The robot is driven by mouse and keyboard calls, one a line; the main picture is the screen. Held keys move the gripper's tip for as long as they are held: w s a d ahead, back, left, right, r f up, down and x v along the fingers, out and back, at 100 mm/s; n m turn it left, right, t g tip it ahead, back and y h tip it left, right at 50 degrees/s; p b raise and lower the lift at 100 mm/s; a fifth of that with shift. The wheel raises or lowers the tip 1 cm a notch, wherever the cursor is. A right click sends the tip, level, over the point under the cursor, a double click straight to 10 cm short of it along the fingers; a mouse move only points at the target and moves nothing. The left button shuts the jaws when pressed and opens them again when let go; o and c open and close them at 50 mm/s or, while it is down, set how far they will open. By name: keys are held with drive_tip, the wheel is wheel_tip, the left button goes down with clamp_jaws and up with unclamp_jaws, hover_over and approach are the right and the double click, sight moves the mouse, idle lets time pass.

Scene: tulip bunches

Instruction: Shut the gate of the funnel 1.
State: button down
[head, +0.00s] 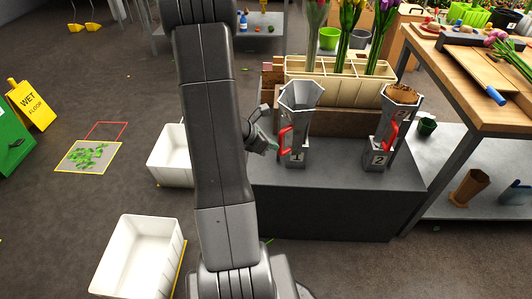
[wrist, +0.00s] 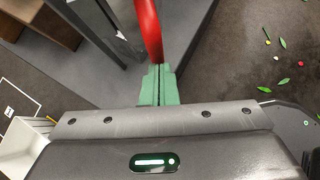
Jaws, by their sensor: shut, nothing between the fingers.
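Funnel 1 (head: 301,98) is a grey hexagonal funnel on a stand with a "1" label, upright on the dark grey bench (head: 345,188). Its red gate handle (head: 285,138) is on the left side of the stand and also shows in the wrist view (wrist: 149,28). My gripper (head: 274,148) is just left of the handle, low by the stand. In the wrist view, its green fingers (wrist: 159,88) are closed together with nothing between them. The handle's lower end is right at the fingertips; I cannot tell whether they touch. The gate itself is not clearly visible.
Funnel 2 (head: 401,96), holding brown material, stands to the right with its own red handle (head: 390,134). A cream divided flower box (head: 340,88) is behind funnel 1. White bins (head: 140,258) stand on the floor at left. The bench front is clear.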

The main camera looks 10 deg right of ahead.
drive_tip(key=d+n+t+y+b, duration=0.2)
drive_tip(key=d+n+b, duration=0.3)
drive_tip(key=d+b, duration=0.5)
drive_tip(key=shift+s+d+t+b, duration=0.25)
drive_tip(key=shift+d+t+b, duration=0.05)
drive_tip(key=shift+t, duration=0.5)
drive_tip(key=shift+d+r, duration=0.1)
